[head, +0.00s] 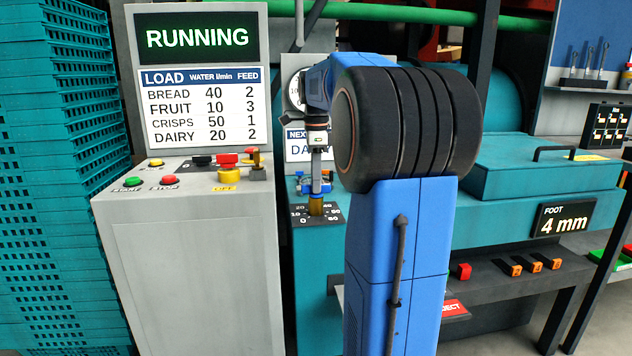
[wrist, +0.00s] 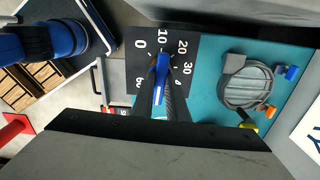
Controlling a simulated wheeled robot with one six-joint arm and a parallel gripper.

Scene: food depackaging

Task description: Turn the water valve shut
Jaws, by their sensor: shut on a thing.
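The water valve has a blue handle (wrist: 159,82) over a black dial plate (wrist: 140,58) marked with numbers from 0 to 60. In the head view the dial plate (head: 302,217) lies on the teal machine, with a brass valve stem (head: 316,206) rising from it. My gripper (head: 316,186) points straight down over the valve. In the wrist view its two dark fingers (wrist: 163,72) are shut on the blue handle, one on each side. The handle's upper end lies near the 10 and 20 marks. The fingers hide part of the dial.
A grey console (head: 190,235) with buttons stands left of the valve, under a RUNNING screen (head: 197,38). The load board (head: 203,108) lists DAIRY water 20. A round gauge (head: 295,92) is partly behind my arm. A teal lidded housing (head: 525,180) stands to the right.

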